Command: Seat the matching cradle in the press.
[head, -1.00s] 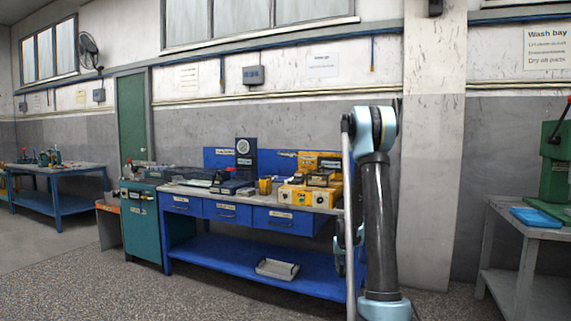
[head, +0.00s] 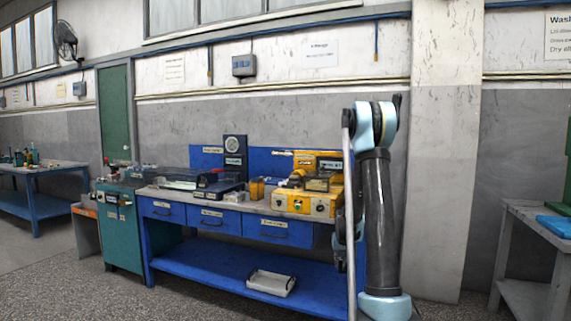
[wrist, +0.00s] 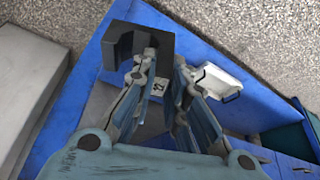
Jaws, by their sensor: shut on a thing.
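In the wrist view my gripper (wrist: 164,64) is shut on a dark grey block with a U-shaped notch, the cradle (wrist: 124,40). The fingers hide part of it. A small pale tag with dark marks, perhaps "52", shows between the fingers; I cannot tell what it is fixed to. In the head view my arm stands in front of the right end of the blue workbench, and the gripper and cradle are hidden there. A green machine, perhaps the press (head: 567,180), is cut off at the right edge, above a grey table.
The blue workbench (head: 190,262) carries yellow and dark fixtures (head: 305,203). A pale tray (head: 271,283) lies on its lower shelf. A teal cabinet (head: 121,235) stands at its left. The grey table (head: 530,222) at right holds a blue item (head: 555,226). Speckled floor lies in front.

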